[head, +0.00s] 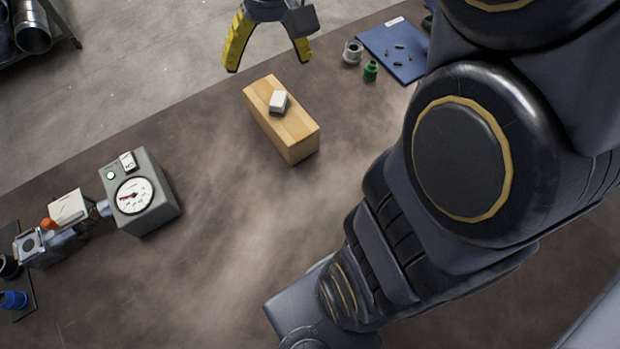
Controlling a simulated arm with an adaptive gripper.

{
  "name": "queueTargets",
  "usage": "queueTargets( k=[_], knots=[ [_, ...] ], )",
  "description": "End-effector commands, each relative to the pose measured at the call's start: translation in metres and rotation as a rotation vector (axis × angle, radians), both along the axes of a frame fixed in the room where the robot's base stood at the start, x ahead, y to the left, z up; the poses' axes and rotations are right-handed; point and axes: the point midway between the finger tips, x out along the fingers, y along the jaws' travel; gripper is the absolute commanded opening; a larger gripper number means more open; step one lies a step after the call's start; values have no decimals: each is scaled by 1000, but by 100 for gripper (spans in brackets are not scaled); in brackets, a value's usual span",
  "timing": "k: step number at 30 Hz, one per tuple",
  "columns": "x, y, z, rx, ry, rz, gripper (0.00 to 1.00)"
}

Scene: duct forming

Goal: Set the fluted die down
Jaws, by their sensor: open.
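My gripper (268,63) is at the top of the head view, with its two yellow fingers spread wide and nothing between them. It hangs over the far end of a wooden block (290,132); its exact height is hard to judge. A grey round part (352,52) with a hole and a small green round part (371,70) stand on the table to the right of the gripper. I cannot tell which of these, if any, is the fluted die.
A blue mat (385,62) with several small dark pieces lies at the upper right. A grey gauge box (160,205) connects to fittings at the left. My arm fills the right side. The brown table (230,255) is bare in the middle.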

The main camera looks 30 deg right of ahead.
Motion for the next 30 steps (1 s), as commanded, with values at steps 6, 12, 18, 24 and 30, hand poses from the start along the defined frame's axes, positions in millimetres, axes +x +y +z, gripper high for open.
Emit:
queueTargets(
  k=[6, 12, 18, 24, 30],
  knots=[
    [-104, 44, -2, -78, 36, 189, 73],
    [-163, 50, -17, -119, 61, 259, 73],
    [-179, 50, -23, -127, 71, 274, 73],
    [-179, 50, -22, -127, 72, 273, 73],
    [-179, 50, -22, -126, 72, 272, 73]
  ],
)
